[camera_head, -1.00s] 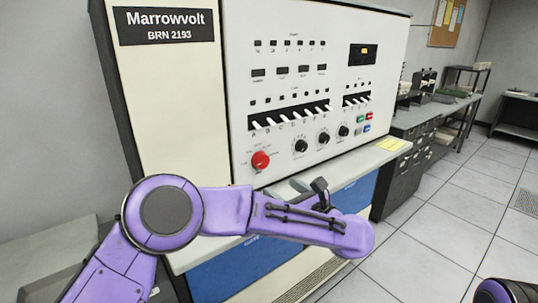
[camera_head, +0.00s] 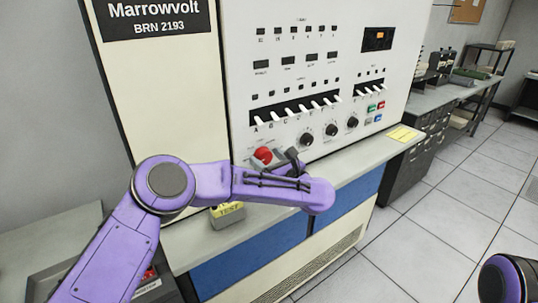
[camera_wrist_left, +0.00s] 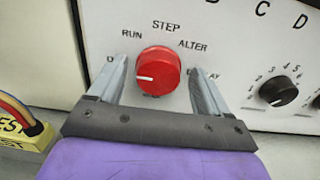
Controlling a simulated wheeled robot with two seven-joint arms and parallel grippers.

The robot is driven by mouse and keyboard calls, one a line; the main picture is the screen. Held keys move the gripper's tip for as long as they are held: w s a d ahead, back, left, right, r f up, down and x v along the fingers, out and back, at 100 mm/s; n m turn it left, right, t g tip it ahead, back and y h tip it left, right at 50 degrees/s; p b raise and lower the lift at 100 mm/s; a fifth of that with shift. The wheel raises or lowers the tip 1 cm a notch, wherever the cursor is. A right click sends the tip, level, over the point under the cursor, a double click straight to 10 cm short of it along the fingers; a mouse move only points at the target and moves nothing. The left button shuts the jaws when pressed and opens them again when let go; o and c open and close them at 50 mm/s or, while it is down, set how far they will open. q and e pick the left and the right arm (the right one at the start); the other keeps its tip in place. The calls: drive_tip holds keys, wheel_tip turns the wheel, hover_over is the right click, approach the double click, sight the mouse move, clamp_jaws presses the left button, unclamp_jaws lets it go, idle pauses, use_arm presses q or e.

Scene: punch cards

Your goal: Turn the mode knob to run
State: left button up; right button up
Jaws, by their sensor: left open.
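The red mode knob (camera_head: 263,154) sits on the lower left of the white panel. In the left wrist view the knob (camera_wrist_left: 158,71) has a white pointer line toward the left, slightly down. The labels RUN, STEP and ALTER arc above it; labels at both sides are partly hidden by my fingers. The pointer is below RUN, toward the partly hidden leftmost label. My left gripper (camera_wrist_left: 159,68) is open, one finger on each side of the knob, with gaps visible. In the head view my left arm covers most of this gripper. My right gripper is not in view.
Black dials (camera_head: 306,139) and a row of white switches (camera_head: 300,111) are near the knob. A ledge (camera_head: 335,170) runs below the panel. A yellow TEST block (camera_head: 228,212) rests near my left forearm. Open floor (camera_head: 440,235) lies to the right.

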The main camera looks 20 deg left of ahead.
use_arm(q)
drive_tip(key=shift+s+r, duration=0.1)
drive_tip(key=shift+s, duration=0.05)
drive_tip(key=c, duration=1)
drive_tip(key=shift+d+f+m+b, duration=0.1)
drive_tip(key=shift+f+m+b, duration=0.1)
drive_tip(key=shift+m+b, duration=1.65)
drive_tip(key=shift+m, duration=0.15)
drive_tip(key=shift+m+b, duration=0.5)
drive_tip(key=shift+m, duration=0.7)
drive_tip(key=shift+m+b, duration=0.3)
drive_tip(key=shift+m, duration=0.8)
drive_tip(key=shift+w, duration=0.2)
